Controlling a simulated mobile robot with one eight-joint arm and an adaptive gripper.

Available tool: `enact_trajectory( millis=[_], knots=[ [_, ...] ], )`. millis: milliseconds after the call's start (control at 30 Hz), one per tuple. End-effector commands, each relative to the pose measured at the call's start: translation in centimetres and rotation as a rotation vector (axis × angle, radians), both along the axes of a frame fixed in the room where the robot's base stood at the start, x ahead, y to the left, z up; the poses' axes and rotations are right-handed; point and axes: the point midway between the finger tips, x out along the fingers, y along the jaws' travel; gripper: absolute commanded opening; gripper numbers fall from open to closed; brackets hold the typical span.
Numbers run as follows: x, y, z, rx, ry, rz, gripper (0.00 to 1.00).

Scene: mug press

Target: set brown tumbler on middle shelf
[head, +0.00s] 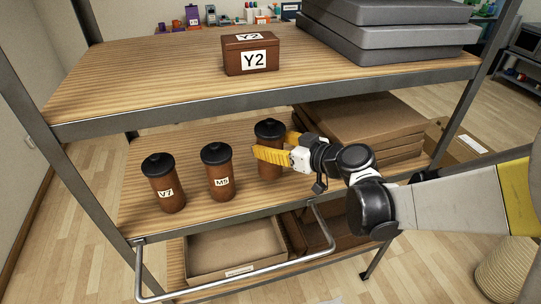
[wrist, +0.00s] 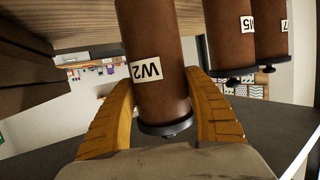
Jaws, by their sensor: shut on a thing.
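A brown tumbler with a black lid (head: 268,133) stands upright over the middle shelf (head: 240,205), at the right of two others. My gripper (head: 276,147) reaches in from the right, its yellow fingers shut on this tumbler's sides. In the wrist view, which looks upside down, the tumbler (wrist: 155,95) has a W2 label and sits between both fingers (wrist: 160,105). Its base is out of the wrist frame and partly hidden in the head view, so I cannot tell for sure whether it touches the shelf.
Brown tumblers labelled V7 (head: 165,185) and M5 (head: 218,172) stand to the left. Flat cardboard boxes (head: 365,130) fill the shelf's right side. The top shelf (head: 150,80) holds a brown Y2 box (head: 250,55) and grey cases (head: 390,35). A metal handle (head: 235,285) juts out in front.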

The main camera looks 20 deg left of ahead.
Motion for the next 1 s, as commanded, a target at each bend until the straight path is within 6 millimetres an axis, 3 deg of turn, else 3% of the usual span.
enact_trajectory(
  millis=[33,167,567,600,633,667,1000],
  knots=[
    [0.0,0.0,-1.3,0.0,0.0,0.0,0.21],
    [0.0,-0.1,-3.5,0.0,0.0,0.0,0.21],
    [-0.1,-0.1,-4.0,0.0,0.0,0.0,0.21],
    [-0.1,-0.1,-3.9,0.0,-0.001,0.001,0.68],
    [-0.1,-0.1,-3.9,0.0,-0.001,0.001,0.78],
    [-0.1,-0.1,-3.8,0.0,-0.001,0.001,0.81],
    [-0.1,-0.1,-3.5,0.0,-0.001,0.001,0.81]
  ],
)
